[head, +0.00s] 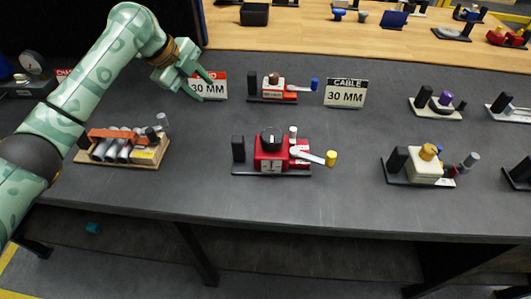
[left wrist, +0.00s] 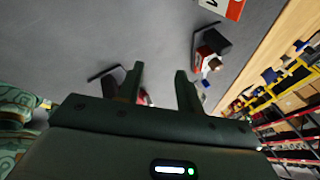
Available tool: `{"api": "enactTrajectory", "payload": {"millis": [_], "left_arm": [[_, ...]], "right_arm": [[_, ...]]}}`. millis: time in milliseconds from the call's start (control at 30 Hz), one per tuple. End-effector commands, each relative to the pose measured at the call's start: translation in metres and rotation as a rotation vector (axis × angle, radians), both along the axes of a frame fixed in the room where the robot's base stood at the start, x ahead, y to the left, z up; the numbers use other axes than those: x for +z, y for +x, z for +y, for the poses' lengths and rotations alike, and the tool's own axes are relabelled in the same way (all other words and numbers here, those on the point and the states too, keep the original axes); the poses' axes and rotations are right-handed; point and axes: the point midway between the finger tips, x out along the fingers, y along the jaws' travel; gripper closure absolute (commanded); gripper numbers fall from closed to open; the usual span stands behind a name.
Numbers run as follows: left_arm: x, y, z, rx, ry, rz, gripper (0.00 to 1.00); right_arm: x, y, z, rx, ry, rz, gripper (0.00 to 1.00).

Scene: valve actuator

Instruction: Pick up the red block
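The clearest red block-like thing is the boxy red device (head: 270,158) with a black knob on top and a white lever with a yellow end. It stands upright on a dark base at the middle of the grey table. A smaller device with red parts (head: 273,90) stands behind it. I cannot tell which one the task means. My left gripper (head: 201,86) is open and empty, above the table in front of the red-topped sign. In the left wrist view its fingers (left wrist: 158,88) are apart, with a bit of red beyond, mostly hidden. My right gripper is in no view.
An assembly with orange and silver parts (head: 125,147) stands at left, under my left arm. A cable sign (head: 346,93) and a white device with a yellow knob (head: 425,165) stand to the right. A wooden table (head: 330,40) lies behind. Bare table surrounds the red device.

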Motion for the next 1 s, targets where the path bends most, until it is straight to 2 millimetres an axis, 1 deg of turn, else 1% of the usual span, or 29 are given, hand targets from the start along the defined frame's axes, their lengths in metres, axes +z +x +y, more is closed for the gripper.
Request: {"api": "enactTrajectory", "payload": {"millis": [33, 100, 200, 233, 300, 367, 433, 700, 867, 933, 1000], "left_arm": [[0.008, -0.016, -0.034, -0.187, 0.087, 0.001, 0.64], [0.012, -0.041, -0.066, -0.426, 0.211, 0.011, 0.64], [0.014, -0.07, -0.091, -0.698, 0.361, 0.027, 0.64], [0.014, -0.076, -0.095, -0.76, 0.399, 0.032, 0.64], [0.014, -0.087, -0.101, -0.874, 0.467, 0.043, 0.64], [0.013, -0.093, -0.103, -0.937, 0.505, 0.051, 0.64], [0.007, -0.097, -0.104, -0.979, 0.53, 0.058, 0.64], [-0.042, -0.099, -0.105, -0.992, 0.535, 0.063, 0.64], [-0.057, -0.099, -0.104, -0.99, 0.536, 0.06, 0.64], [-0.065, -0.099, -0.105, -0.989, 0.534, 0.062, 0.64], [-0.077, -0.099, -0.104, -0.99, 0.534, 0.064, 0.64]], "right_arm": [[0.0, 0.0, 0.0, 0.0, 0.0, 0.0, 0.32], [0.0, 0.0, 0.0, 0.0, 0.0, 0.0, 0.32], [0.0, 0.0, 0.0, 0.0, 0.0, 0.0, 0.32], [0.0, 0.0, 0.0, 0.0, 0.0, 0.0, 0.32], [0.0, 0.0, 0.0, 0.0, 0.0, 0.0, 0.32], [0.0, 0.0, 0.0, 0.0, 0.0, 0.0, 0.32], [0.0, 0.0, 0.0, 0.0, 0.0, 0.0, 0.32], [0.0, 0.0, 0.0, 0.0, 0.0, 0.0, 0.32], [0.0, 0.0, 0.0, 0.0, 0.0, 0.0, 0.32], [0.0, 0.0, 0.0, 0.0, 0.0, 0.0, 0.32], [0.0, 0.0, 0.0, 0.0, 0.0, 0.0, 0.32]]}}
